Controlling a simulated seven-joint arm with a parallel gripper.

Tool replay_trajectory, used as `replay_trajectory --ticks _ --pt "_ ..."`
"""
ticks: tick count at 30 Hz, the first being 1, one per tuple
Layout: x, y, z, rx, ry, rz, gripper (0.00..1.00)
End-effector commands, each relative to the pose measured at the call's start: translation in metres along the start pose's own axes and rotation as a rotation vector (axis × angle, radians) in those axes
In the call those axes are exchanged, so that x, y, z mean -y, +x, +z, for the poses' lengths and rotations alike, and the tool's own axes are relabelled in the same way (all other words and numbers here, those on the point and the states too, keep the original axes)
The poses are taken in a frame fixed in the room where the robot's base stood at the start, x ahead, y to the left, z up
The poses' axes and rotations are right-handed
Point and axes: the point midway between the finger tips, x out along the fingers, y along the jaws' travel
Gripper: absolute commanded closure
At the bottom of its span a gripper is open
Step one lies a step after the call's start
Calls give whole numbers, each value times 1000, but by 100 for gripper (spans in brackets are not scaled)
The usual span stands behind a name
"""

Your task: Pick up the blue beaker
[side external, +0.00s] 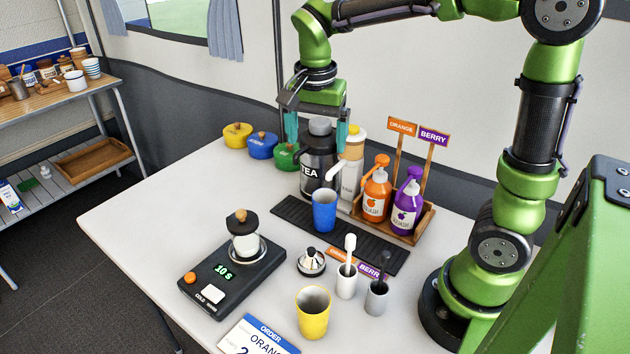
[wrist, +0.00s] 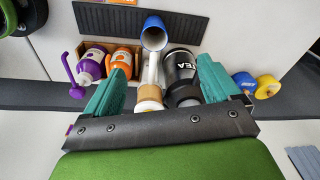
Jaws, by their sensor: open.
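The blue beaker (side external: 324,210) stands upright on the black drip mat (side external: 290,212), in front of the black TEA dispenser (side external: 318,165). In the wrist view the blue beaker (wrist: 154,33) is at the top centre, with its open mouth showing, beyond the dispensers. My gripper (side external: 320,135) has its teal fingers spread and hangs above and behind the beaker, around the height of the dispenser tops. In the wrist view the fingers of my gripper (wrist: 162,85) are wide apart with nothing held; the dispensers show between and below them.
Lidded pots stand at the back left. A scale-like timer device (side external: 230,275), a yellow beaker (side external: 312,313) and small cups stand in front. The left table area is clear.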

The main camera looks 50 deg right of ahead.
Motion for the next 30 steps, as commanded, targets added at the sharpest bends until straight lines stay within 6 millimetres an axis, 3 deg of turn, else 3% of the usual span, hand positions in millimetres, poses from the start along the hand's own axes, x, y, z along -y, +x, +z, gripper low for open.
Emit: replay_trajectory --ticks 3,8,21,30 --pt "1 -12 -8 -26 205 34 11" --pt "-4 -8 -7 -25 311 57 11" --pt "-10 80 -8 -23 313 59 11" --pt "-11 107 -9 -24 313 55 11"
